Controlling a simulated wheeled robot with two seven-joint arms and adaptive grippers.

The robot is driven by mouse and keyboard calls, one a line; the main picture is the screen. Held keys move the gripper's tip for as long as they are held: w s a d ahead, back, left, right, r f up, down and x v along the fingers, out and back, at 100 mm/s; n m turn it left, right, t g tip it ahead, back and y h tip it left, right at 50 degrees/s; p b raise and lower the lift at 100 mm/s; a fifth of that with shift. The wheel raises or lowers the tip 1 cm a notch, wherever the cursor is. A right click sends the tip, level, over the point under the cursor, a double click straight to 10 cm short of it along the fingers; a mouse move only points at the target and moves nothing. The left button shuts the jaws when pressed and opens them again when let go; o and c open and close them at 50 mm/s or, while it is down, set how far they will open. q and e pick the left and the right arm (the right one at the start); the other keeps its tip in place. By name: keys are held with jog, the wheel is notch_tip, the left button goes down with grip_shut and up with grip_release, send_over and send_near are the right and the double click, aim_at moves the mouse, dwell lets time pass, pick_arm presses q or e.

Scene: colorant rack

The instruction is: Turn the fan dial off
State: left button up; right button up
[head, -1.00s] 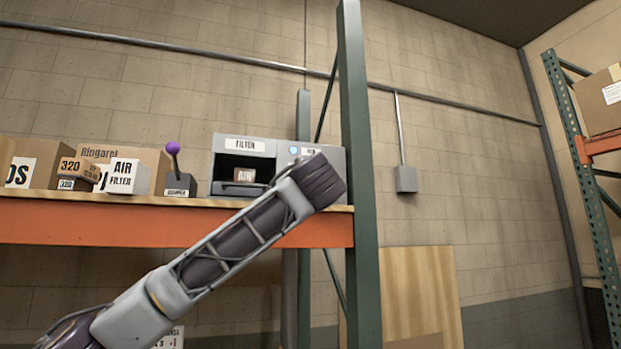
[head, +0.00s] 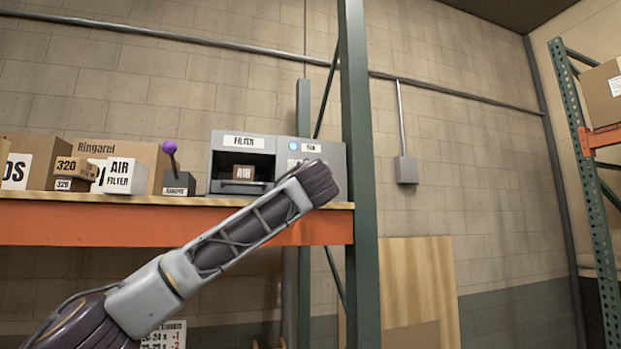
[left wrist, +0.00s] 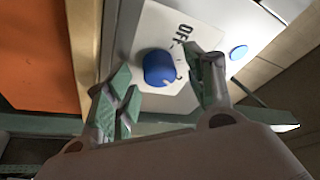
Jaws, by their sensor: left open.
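The fan panel (head: 328,153) is the grey right part of the filter unit on the shelf, with a small label and a round blue light (head: 293,146). My left forearm crosses in front of its lower part and hides the dial in the head view. In the left wrist view the blue round dial (left wrist: 159,68) sits on a white plate marked OFF. My left gripper (left wrist: 160,78) is open, with one green-padded finger on each side of the dial. I cannot tell whether the fingers touch it. My right gripper is not in view.
The filter slot (head: 243,170) holds a small brown box. A purple-knobbed lever (head: 170,148) and several boxes stand to its left on the orange-edged shelf (head: 110,222). A green rack post (head: 357,150) rises just right of the fan panel.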

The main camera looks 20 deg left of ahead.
pick_arm(q)
jog(key=shift+c, duration=0.2)
jog(key=c, duration=1)
jog(key=shift+f, duration=0.15)
